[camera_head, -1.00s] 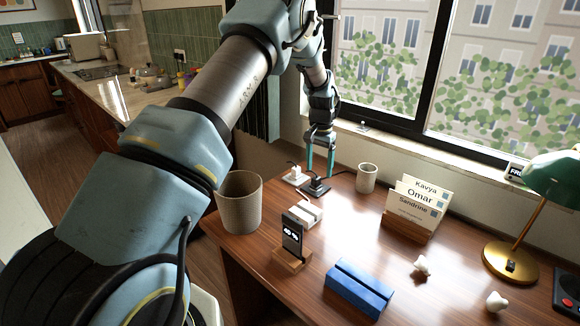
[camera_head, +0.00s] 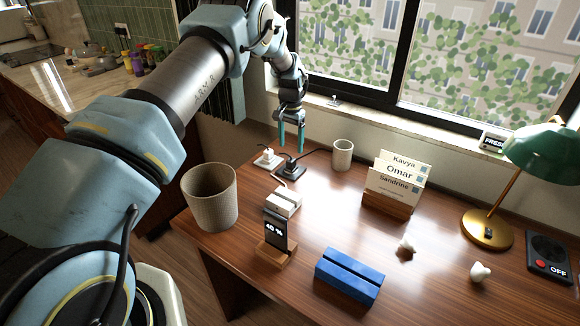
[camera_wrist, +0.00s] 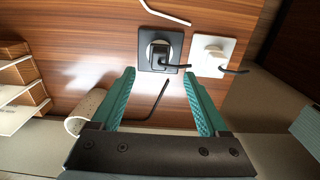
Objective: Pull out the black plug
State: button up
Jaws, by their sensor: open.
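The black plug (camera_head: 291,163) sits in a black socket plate (camera_head: 298,171) on the desk near the window wall; a cable runs from it. In the wrist view the black plug (camera_wrist: 158,56) is in its black plate (camera_wrist: 172,40), ahead of my fingertips. My gripper (camera_head: 291,140) points down above the plug, open and empty. In the wrist view my gripper's teal fingers (camera_wrist: 158,76) are spread apart, and the plug is beyond them and between their lines. A white plug (camera_head: 267,153) sits in a white plate beside it, also in the wrist view (camera_wrist: 209,60).
A beige cup (camera_head: 343,155) stands right of the plates. A woven bin (camera_head: 210,200), a white block (camera_head: 284,204), a phone on a stand (camera_head: 275,232), a blue holder (camera_head: 348,278) and a name-card holder (camera_head: 388,205) stand nearer. The window sill (camera_head: 380,125) is behind.

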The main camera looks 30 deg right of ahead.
aim_at(291, 159)
notch_tip(291, 159, down, 8)
jog(key=b, duration=0.4)
jog(key=shift+r, duration=0.1)
jog(key=shift+f+b, duration=0.35)
jog(key=shift+f, duration=0.05)
jog(key=shift+b, duration=0.45)
dwell(0.6)
grip_shut()
dwell(0.7)
jog(key=shift+r, duration=0.25)
jog(key=shift+r+p, duration=1.25)
jog(key=shift+r, duration=1.6)
